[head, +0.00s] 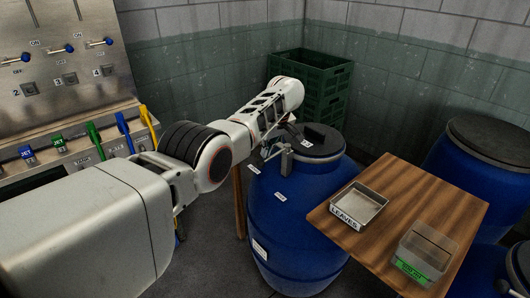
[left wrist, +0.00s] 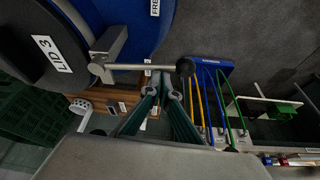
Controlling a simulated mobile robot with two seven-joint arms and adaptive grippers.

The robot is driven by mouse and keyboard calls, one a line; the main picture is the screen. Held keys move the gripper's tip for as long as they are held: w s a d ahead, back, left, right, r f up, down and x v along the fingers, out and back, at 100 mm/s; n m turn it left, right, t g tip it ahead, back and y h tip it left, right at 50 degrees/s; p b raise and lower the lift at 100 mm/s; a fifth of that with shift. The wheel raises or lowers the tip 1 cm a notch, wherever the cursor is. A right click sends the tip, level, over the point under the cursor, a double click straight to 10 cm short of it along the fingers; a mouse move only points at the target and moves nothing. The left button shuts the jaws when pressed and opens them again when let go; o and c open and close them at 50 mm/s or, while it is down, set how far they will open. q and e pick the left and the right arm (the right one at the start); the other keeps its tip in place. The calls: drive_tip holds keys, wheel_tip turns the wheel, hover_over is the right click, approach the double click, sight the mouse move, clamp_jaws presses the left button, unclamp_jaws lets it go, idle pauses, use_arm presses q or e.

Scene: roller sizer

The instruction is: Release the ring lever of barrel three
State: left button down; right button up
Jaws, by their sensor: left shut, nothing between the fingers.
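Barrel three is the blue drum (head: 290,220) in the middle of the head view, with a dark lid (head: 322,142). The left wrist view shows the lid (left wrist: 40,45) with a label reading LID 3. Beside it, the ring lever (left wrist: 140,67) is a metal rod on a grey bracket at the barrel's rim, ending in a black ball knob. My left gripper (head: 284,150) is at the barrel's near left rim, shut and empty. In the left wrist view its fingers (left wrist: 161,84) are just below the rod; I cannot tell whether they touch it. My right gripper is not in view.
A wooden table (head: 405,200) stands right of the barrel, bearing a LEAVES tray (head: 371,213) and a green-labelled container (head: 410,268). Green crates (head: 340,75) are behind. Another blue barrel (head: 470,180) is at right. A switch panel (head: 60,50) and coloured handles are at left.

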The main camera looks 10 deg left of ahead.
use_arm(q)
drive_tip(key=shift+s+d+f, duration=0.1)
drive_tip(key=shift+d+f, duration=0.1)
drive_tip(key=shift+d, duration=0.1)
wheel_tip(320, 180, up, 10)
drive_tip(key=shift+a+r, duration=0.2)
drive_tip(key=shift+a, duration=0.05)
idle(0.5)
drive_tip(key=shift+f, duration=0.1)
